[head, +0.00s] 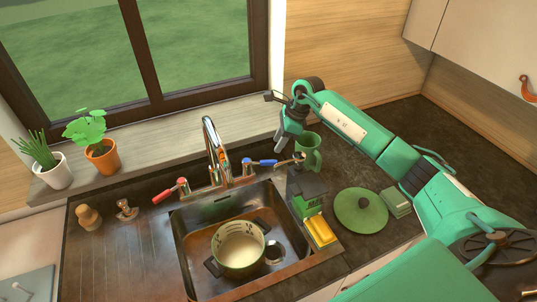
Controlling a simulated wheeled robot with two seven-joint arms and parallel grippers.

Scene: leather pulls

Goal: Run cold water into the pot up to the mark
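A green pot (239,262) with a pale inside and dark side handles stands in the sink basin (198,222). Dark marks show on its inner wall; I cannot make out a water level. The chrome tap (209,135) rises behind the basin, and no stream shows from it. Its red lever (170,192) points left, its blue lever (262,162) points right. My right gripper (283,139) hangs above and behind the blue lever, seemingly apart from it. I see nothing held in it, but its finger opening is unclear. My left gripper is out of view.
A green mug (308,152) stands close to my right gripper. A sponge holder with a yellow sponge (320,230) and a green lid (361,210) lie right of the sink. Potted plants (101,155) line the sill. The counter left of the sink is mostly clear.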

